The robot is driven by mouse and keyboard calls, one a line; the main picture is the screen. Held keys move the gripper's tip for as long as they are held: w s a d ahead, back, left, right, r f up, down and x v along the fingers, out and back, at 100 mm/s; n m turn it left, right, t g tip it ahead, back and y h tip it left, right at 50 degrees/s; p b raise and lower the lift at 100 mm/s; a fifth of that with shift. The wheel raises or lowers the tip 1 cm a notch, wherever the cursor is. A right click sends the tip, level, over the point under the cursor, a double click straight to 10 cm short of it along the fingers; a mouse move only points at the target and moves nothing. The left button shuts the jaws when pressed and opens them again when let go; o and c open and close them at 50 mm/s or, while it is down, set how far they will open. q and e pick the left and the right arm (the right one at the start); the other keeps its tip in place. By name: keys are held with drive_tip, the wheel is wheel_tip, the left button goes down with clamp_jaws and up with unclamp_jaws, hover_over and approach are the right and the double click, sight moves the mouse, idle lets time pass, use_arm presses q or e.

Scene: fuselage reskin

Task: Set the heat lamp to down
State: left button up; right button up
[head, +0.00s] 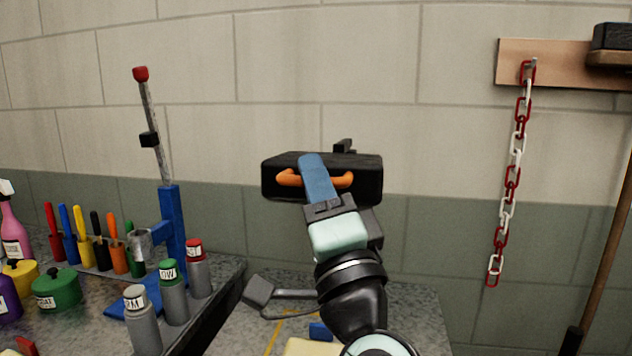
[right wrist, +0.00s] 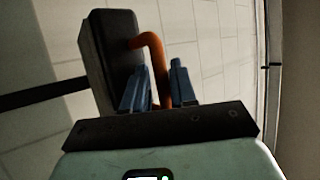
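The heat lamp (head: 275,165) is a black box with an orange bar handle (head: 345,180) across its front, standing out against the wall. My right gripper (head: 314,170) reaches up to it from below, its blue fingers over the middle of the handle. The black lamp body (right wrist: 110,60) is beside the fingers there. A dark bar goes off left from it. My left gripper is not in view.
A bench at left holds several screwdrivers (head: 82,240), grey bottles (head: 143,322), pots (head: 56,289) and a blue stand (head: 172,235) with a red-topped post. A red-and-white chain (head: 513,177) hangs from a board at right. The wall between lamp and chain is clear.

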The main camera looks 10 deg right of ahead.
drive_tip(key=shift+o, duration=0.5)
drive_tip(key=shift+w, duration=0.1)
drive_tip(key=shift+s+f, duration=0.2)
drive_tip(key=shift+s, duration=0.05)
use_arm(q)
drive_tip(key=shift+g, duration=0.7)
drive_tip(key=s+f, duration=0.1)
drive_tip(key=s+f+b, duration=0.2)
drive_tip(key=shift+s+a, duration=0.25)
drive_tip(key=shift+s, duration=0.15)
use_arm(e)
drive_tip(key=v, duration=1.2)
drive_tip(key=shift+s+f, duration=0.15)
drive_tip(key=shift+s, duration=0.25)
